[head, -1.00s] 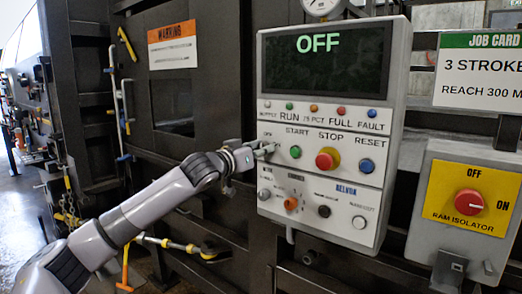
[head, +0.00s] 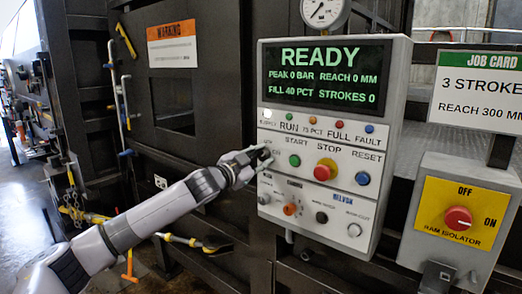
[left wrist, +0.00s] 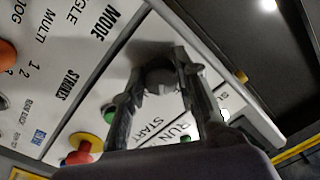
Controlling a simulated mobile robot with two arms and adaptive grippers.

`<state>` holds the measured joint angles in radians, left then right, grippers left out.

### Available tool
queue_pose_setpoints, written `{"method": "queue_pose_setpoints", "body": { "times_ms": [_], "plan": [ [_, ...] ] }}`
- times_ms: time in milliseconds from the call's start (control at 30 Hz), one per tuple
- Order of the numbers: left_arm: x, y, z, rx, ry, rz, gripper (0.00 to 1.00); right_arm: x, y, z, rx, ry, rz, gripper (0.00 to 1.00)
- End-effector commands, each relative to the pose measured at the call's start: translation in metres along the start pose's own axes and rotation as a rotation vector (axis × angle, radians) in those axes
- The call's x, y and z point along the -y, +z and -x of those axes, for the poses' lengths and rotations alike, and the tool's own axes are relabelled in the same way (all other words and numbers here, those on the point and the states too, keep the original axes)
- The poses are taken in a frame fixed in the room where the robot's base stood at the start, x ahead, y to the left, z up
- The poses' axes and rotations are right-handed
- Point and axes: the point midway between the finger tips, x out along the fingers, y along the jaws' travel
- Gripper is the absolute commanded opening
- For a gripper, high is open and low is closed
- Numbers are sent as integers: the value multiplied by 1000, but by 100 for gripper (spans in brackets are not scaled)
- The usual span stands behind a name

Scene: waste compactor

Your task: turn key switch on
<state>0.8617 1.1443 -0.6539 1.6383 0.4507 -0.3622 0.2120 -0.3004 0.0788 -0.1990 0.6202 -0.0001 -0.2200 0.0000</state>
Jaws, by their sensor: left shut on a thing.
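The control panel (head: 310,165) is a light grey box with a dark display (head: 326,78) reading READY in green. The key switch (left wrist: 160,78) is a dark round knob, seen between my fingers in the left wrist view. My left gripper (head: 262,157) comes in from the left at the panel's left side, left of the green start button (head: 294,160). It is shut on the key switch, one finger on each side. In the head view the gripper mostly hides the switch, so its exact angle is unclear. My right gripper is out of view.
The red and yellow stop button (head: 325,170) and blue reset button (head: 362,178) are right of my gripper. Small knobs, including an orange one (head: 291,209), sit below. The ram isolator (head: 458,219) is on a separate box at right.

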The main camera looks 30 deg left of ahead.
Motion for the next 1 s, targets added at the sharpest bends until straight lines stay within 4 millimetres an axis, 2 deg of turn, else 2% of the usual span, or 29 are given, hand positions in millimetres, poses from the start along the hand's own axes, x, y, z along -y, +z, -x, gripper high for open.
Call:
{"method": "queue_pose_setpoints", "body": {
  "times_ms": [100, 400, 1000],
  "plan": [
    [2, -2, 0, 0, 1, -89, 0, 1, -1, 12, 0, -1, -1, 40],
    [1, -1, 0, -6, 1, -244, 0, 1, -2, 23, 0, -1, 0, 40],
    [0, 0, 0, -9, 0, -301, 0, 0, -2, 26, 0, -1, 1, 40]
  ]
}}
